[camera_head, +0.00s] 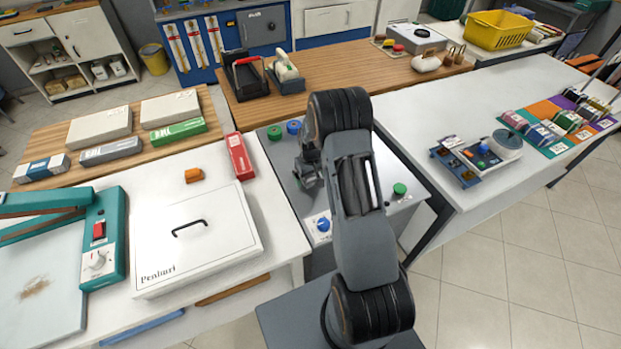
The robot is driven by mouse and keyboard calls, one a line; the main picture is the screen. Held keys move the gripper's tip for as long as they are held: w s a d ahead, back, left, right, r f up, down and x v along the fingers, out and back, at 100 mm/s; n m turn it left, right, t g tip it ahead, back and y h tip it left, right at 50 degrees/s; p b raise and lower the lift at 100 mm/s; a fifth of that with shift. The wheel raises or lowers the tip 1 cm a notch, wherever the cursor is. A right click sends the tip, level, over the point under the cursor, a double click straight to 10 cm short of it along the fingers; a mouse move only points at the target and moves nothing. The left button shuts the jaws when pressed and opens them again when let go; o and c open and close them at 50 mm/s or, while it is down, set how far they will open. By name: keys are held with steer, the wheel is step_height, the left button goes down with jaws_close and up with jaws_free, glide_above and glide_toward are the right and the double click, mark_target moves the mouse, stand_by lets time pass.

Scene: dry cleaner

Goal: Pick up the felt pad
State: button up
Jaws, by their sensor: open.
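I cannot make out for sure which thing is the felt pad. A small orange block (193,175) lies on the white table on the left, behind a white lidded box (197,238) with a black handle. My gripper (308,178) is open, with nothing seen in it. It hangs over the grey panel (289,191) in the middle, right of the orange block and the red box (239,156). My arm hides part of this panel and whatever lies behind it.
A teal press (104,238) stands at the left. Green boxes (178,131) and pale boxes lie behind. Blue (293,127) and green (399,189) knobs stick up from the panel. A small device (482,154) stands on the right table, whose middle (440,108) is clear.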

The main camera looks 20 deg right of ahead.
steer(key=c, duration=1)
steer(key=shift+r+b, duration=0.3)
steer(key=shift+r, duration=0.15)
steer(key=r, duration=0.1)
steer(key=r+b, duration=0.1)
steer(key=shift+s+a+r, duration=0.1)
steer(key=shift+a+r, duration=0.1)
steer(key=shift+r, duration=0.2)
steer(key=shift+s+a+r+b, duration=1.3)
steer(key=shift+s+a+r, duration=3.35)
steer(key=shift+s+a, duration=0.2)
